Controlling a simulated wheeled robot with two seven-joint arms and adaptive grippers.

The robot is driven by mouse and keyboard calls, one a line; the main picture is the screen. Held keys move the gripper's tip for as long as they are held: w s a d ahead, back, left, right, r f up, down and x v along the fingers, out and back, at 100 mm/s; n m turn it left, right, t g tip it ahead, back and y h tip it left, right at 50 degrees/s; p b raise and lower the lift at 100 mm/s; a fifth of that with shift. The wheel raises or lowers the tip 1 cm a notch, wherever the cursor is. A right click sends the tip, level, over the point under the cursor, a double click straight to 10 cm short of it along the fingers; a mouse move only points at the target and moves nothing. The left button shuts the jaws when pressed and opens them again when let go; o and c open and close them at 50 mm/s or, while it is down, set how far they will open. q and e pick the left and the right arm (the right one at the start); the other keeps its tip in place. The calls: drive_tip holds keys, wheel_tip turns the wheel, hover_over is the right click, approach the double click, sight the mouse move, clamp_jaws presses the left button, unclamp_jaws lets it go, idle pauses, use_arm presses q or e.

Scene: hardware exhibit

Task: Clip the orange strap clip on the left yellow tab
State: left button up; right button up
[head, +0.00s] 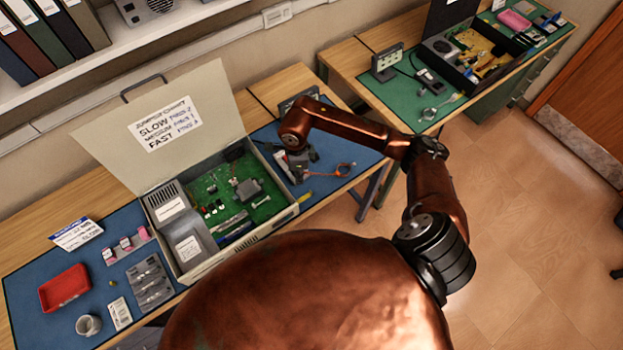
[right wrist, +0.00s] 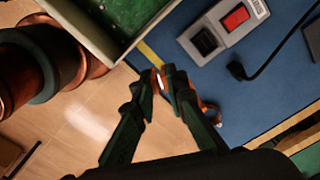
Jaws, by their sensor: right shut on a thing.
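My right gripper (head: 298,174) is over the blue mat, just right of the open case (head: 245,246). In the right wrist view my right gripper (right wrist: 163,82) is shut on a small orange piece (right wrist: 157,80) between the fingertips. It looks like the orange strap clip, but the fingers hide most of it. A yellow strip (right wrist: 152,52) lies beyond the fingertips, near the case's wall; it also shows in the head view (head: 305,197). I cannot tell whether it is a yellow tab. No left yellow tab can be made out clearly. My left gripper is not in view.
A grey device with a red panel (right wrist: 235,18) and a black cable is nearby. The case's raised lid (head: 160,125) stands behind. A red tray (head: 65,288) is at the left.

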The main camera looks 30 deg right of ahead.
sight(311, 192)
drive_tip(key=d+f+m, duration=0.1)
drive_tip(key=f+m, duration=0.1)
drive_tip(key=m, duration=0.2)
drive_tip(key=s+d+f+m+p, duration=0.1)
drive_tip(key=f+m, duration=0.1)
drive_tip(key=m, duration=0.2)
drive_tip(key=d+f+m+p, duration=0.1)
drive_tip(key=f+m, duration=0.1)
drive_tip(key=m, duration=0.2)
drive_tip(key=shift+s+d+f+m, duration=0.15)
drive_tip(key=shift+s+d+m, duration=0.15)
drive_tip(key=shift+s+d, duration=0.05)
drive_tip(key=shift+f+b, duration=0.65)
drive_tip(key=shift+f, duration=0.4)
drive_tip(key=shift+f+b, duration=1.25)
drive_tip(key=shift+f, duration=0.35)
idle(0.3)
drive_tip(key=o, duration=0.9)
drive_tip(key=shift+c, duration=0.2)
